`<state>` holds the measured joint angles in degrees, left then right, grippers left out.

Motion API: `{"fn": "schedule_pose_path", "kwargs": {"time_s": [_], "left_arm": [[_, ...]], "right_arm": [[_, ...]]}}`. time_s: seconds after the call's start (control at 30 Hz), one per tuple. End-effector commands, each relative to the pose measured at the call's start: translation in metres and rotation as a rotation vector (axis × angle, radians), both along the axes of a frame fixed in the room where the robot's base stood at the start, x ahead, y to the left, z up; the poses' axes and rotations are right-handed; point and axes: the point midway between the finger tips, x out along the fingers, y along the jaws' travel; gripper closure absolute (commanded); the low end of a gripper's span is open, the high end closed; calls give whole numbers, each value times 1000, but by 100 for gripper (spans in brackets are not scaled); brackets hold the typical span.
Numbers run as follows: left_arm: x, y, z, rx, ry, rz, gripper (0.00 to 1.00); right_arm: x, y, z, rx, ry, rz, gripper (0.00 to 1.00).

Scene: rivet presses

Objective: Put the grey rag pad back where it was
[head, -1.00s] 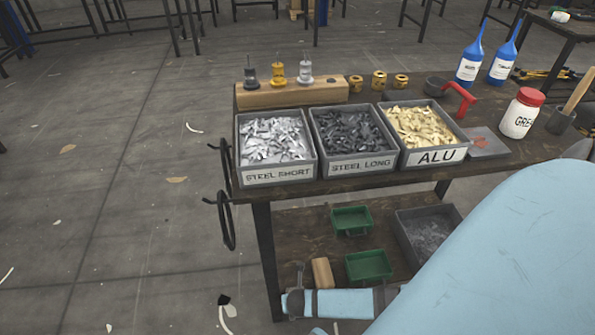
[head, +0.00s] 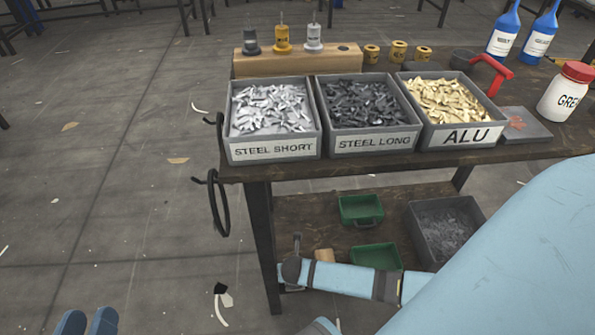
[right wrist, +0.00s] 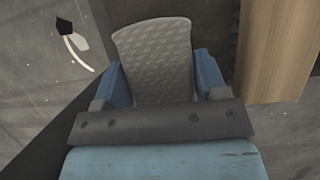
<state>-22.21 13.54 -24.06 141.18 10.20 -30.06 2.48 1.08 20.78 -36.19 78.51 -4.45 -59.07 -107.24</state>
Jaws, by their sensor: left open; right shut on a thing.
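The grey rag pad (right wrist: 155,55) shows in the right wrist view as a flat, textured grey piece. My right gripper (right wrist: 163,80) is shut on it, with a blue finger on each side. The pad's far edge is slightly curved. My right forearm crosses the lower shelf (head: 300,215) there. My left gripper (head: 88,323) shows at the bottom left of the head view as two blue fingers held apart, empty and over the floor.
On the workbench stand bins of steel short (head: 270,110), steel long (head: 365,112) and alu (head: 450,103) rivets. The lower shelf holds green trays (head: 361,210), a grey bin (head: 445,225) and a wooden block (right wrist: 275,50). Black hooks (head: 216,205) jut from the bench's left end.

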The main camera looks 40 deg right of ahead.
Motion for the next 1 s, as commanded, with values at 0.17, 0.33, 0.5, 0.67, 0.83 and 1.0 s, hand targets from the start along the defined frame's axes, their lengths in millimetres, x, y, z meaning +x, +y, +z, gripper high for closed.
{"fn": "schedule_pose_path", "kwargs": {"time_s": [0.17, 0.33, 0.5, 0.67, 0.83, 1.0], "left_arm": [[0, 0, -3, 7, 12, -4, 57], [0, -1, -3, 7, 12, -4, 57], [0, 0, -3, 7, 12, -4, 57], [0, -1, -3, 7, 12, -3, 57], [0, -1, -4, 7, 11, -3, 57], [0, -1, -4, 7, 10, -3, 57]], "right_arm": [[4, 3, -5, -1, 0, 5, 57], [3, 3, -5, -1, 0, 5, 57], [3, 3, -10, -2, 1, 5, 57], [3, 3, -12, -1, 1, 4, 14], [4, 4, -11, 0, 0, 4, 9], [4, 5, -11, 1, -2, 5, 9]]}}
